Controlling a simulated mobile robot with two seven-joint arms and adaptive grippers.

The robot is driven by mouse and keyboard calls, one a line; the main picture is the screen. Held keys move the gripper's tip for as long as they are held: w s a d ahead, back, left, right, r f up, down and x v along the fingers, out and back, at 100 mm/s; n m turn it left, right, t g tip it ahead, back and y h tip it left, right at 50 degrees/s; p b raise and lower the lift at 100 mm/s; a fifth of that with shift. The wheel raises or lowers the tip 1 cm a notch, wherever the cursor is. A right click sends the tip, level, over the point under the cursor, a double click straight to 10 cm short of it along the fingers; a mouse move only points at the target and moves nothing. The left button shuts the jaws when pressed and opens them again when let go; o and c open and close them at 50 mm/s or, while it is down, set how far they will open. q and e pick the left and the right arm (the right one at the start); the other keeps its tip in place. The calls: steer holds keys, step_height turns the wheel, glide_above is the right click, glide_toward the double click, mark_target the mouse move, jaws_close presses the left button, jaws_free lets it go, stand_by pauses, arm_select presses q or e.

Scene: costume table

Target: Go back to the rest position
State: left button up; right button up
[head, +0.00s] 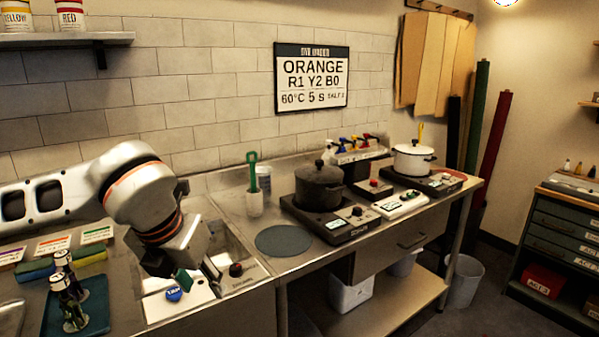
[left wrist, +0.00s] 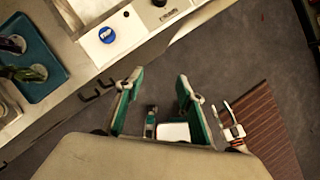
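My left gripper (head: 188,282) is over the left counter, in front of the sink, in the head view. In the left wrist view the left gripper (left wrist: 158,82) shows two green-padded fingers spread apart. Nothing is held between them; grey floor shows in the gap.
A white panel with a blue round knob (head: 173,294) is close to the left gripper. A blue tray (head: 95,318) with dark bottles is to its left. Dark pot (head: 319,187) and white pot (head: 413,160) stand on hot plates. A brown slatted mat (left wrist: 262,125) lies on the floor.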

arm_select(q)
steer(key=s+d+f+m+g+h, duration=0.2)
steer(key=s+d+f+g+h, duration=0.15)
steer(key=s+d, duration=0.45)
steer(key=s+d+f+m+g+h, duration=0.25)
steer(key=s+d+g+h, duration=0.2)
steer(key=d, duration=0.55)
steer(key=s+d+r+n+h, duration=0.3)
steer(key=d+r+n+h, duration=0.2)
steer(key=d+r+h, duration=0.4)
steer(key=w+a+f+n+t+h, duration=0.35)
steer(key=w+a+n+t, duration=0.5)
steer(key=n+t, duration=0.5)
steer(key=w+a+f+n+t+y, duration=0.5)
steer(key=f+n+t+y, duration=0.1)
steer(key=f+n, duration=0.25)
steer(key=s+a+f+n+y, duration=0.2)
steer(key=a+f+n+y, duration=0.25)
steer(key=f, duration=0.55)
steer(key=s+a+f+n+y, duration=0.2)
steer(key=a+f+n+y, duration=0.25)
steer(key=f, duration=0.55)
steer(key=s+a+f+n+g+y, duration=0.2)
steer(key=s+a+f+g, duration=0.3)
steer(key=s+f, duration=0.6)
step_height(320, 180, down, 3)
steer(key=shift+s+a+r+y, duration=0.1)
steer(key=shift+s+a+y, duration=0.25)
steer(key=shift+a+y, duration=0.6)
